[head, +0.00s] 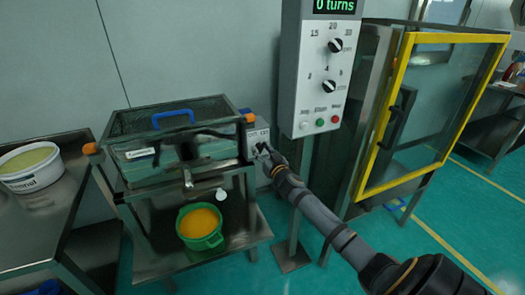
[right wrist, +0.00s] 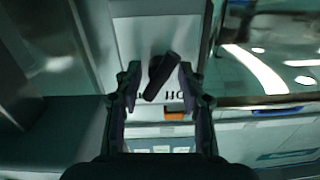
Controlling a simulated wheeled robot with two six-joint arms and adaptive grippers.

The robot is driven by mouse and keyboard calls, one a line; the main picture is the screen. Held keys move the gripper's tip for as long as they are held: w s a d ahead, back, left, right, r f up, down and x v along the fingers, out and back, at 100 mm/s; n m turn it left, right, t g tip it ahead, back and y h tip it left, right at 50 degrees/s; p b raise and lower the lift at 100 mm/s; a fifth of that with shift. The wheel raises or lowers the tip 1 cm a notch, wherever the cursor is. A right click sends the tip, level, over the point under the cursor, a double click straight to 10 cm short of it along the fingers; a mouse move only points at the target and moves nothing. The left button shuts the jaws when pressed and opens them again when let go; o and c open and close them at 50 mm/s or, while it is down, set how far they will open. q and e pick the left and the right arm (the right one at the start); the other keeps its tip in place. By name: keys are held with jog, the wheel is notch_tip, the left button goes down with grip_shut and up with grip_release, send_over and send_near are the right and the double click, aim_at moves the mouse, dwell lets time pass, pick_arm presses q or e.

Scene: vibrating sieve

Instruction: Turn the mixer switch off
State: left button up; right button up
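The mixer switch is a black knob (right wrist: 162,77) on a light panel with partly covered lettering, seen tilted in the right wrist view. In the head view, its grey switch box (head: 257,136) is on the right side of the sieve machine (head: 135,168). My right gripper (head: 266,157) is at the front of this box and partly hides the knob. In the right wrist view my right gripper (right wrist: 160,80) is open, with one finger on each side of the knob; contact cannot be told. My left gripper is not in view.
A control panel (head: 318,75) with dials and buttons stands on a post right of the sieve. A yellow-framed cabinet (head: 408,50) is farther right. A green bowl (head: 200,240) with orange contents sits below the sieve. A white tub (head: 30,182) is on the left table.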

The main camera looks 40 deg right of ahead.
grip_shut()
jog(key=n+p, duration=0.1)
jog(key=n, duration=0.5)
jog(key=n+p, duration=0.1)
jog(key=n, duration=0.4)
jog(key=shift+n+p, duration=0.3)
jog(key=shift+f+n, duration=0.1)
jog(key=shift+n, duration=0.2)
dwell(0.3)
jog(key=shift+o, duration=1.6)
grip_release()
